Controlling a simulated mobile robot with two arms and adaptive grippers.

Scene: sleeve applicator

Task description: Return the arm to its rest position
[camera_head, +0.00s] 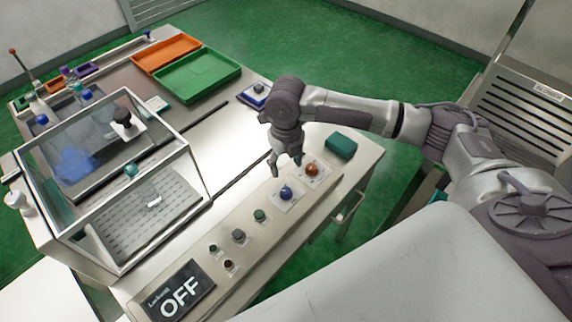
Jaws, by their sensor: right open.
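My right arm (365,115) reaches in from the right side of the head view and bends down over the right end of the bench. My right gripper (285,168) points down, open and empty, just above and behind a blue button (286,192) and left of an orange-red button (311,170). I cannot tell how high its fingertips are above the surface. My left gripper is not in view.
The bench (232,170) carries a transparent box (110,185) on the left, orange (165,54) and green (197,77) trays at the back, and a teal block (340,146) at the right. An OFF display (178,293) is in front. Green floor surrounds it.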

